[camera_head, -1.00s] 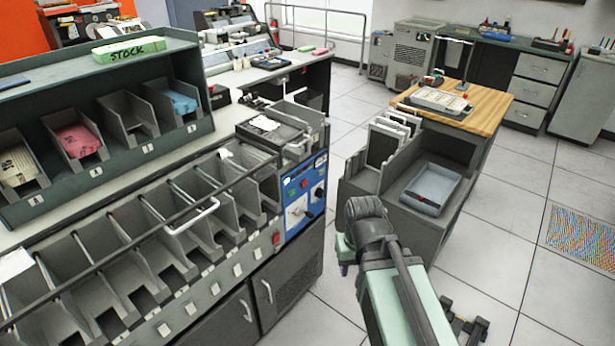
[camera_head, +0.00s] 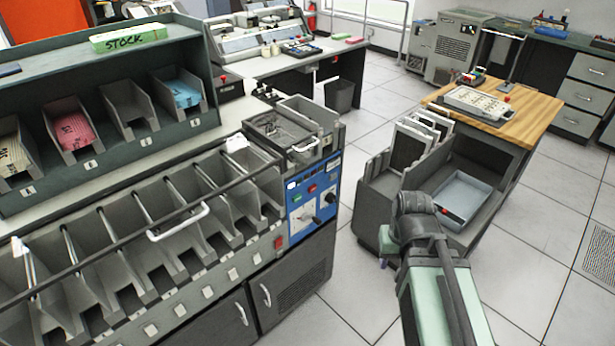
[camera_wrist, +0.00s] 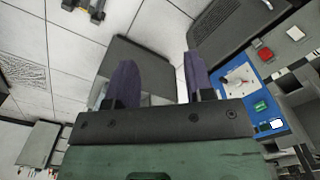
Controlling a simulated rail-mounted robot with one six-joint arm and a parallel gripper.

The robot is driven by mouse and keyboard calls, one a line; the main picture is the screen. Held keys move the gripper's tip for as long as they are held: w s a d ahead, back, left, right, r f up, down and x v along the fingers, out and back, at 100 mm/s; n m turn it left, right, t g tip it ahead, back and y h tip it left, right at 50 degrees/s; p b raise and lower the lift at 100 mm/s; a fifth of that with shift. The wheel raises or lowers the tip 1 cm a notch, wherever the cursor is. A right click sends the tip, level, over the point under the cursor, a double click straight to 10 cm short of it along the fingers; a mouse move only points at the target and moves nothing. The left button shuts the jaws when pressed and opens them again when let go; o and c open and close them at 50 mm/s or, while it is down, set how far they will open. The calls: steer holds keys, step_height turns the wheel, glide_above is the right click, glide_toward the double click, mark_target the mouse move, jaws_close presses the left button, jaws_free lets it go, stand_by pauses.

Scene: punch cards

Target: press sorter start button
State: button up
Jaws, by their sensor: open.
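The sorter's blue control panel (camera_head: 322,207) is at the right end of the grey sorter in the head view. It bears a small green button (camera_head: 296,199), a red button (camera_head: 312,188) and black knobs. Its labels are too small to read. The wrist view also shows the blue panel (camera_wrist: 248,92) at the right, with the green button (camera_wrist: 260,107) beyond the right-hand finger. My gripper (camera_wrist: 160,78) is open, with its two dark fingers spread and nothing between them. It is apart from the panel. In the head view my arm hides most of it.
A separate red button (camera_head: 278,242) is on the sorter's grey front. Open card pockets (camera_head: 160,235) run to its left. A cart with a grey-blue tray (camera_head: 462,197) stands right of the panel, behind my arm. Clear floor (camera_head: 345,285) lies between sorter and cart.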

steer(key=shift+c, duration=0.2)
jaws_close()
stand_by(1.5)
